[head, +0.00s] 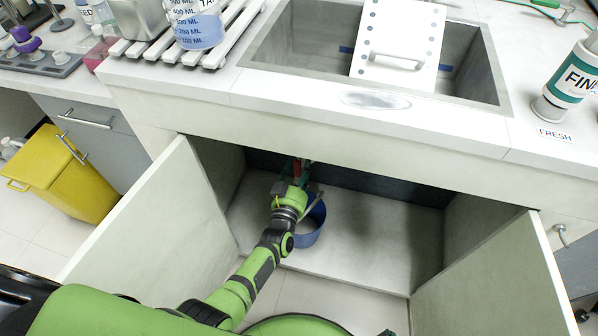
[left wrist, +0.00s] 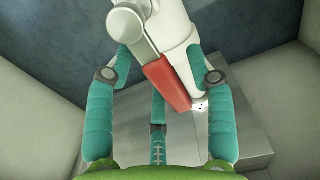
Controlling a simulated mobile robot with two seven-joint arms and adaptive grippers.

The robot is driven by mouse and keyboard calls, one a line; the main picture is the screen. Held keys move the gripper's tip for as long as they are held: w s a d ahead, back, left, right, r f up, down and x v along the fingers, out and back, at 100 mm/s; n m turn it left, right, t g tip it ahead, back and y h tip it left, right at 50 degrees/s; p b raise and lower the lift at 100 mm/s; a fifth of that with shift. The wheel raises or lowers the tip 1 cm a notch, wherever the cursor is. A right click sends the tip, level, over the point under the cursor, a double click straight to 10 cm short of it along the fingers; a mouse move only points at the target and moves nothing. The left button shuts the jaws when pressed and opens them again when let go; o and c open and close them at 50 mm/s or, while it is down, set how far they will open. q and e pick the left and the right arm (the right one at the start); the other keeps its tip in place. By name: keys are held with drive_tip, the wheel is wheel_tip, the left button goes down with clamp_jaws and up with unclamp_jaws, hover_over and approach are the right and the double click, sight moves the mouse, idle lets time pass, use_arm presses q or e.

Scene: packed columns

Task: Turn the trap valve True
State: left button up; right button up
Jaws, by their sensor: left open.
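The trap valve shows in the left wrist view as a white pipe body (left wrist: 180,30) with a grey round fitting and a red lever handle (left wrist: 167,86). My left gripper (left wrist: 159,58) is open, with one teal finger on each side of the valve. The red handle lies between the fingers, slanting down to the right; contact cannot be told. In the head view, my left gripper (head: 300,170) reaches deep into the open cabinet, and the valve is mostly hidden behind it and the counter's edge. My right gripper is not in view.
A blue bucket (head: 312,228) stands on the cabinet floor right beside my left wrist. Cabinet doors (head: 160,215) (head: 500,275) stand open on both sides. The sink (head: 465,75) with a white perforated board (head: 398,30) is above. The cabinet's right half is clear.

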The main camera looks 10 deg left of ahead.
use_arm(q)
drive_tip(key=s, duration=1.2)
drive_tip(key=shift+a, duration=0.2)
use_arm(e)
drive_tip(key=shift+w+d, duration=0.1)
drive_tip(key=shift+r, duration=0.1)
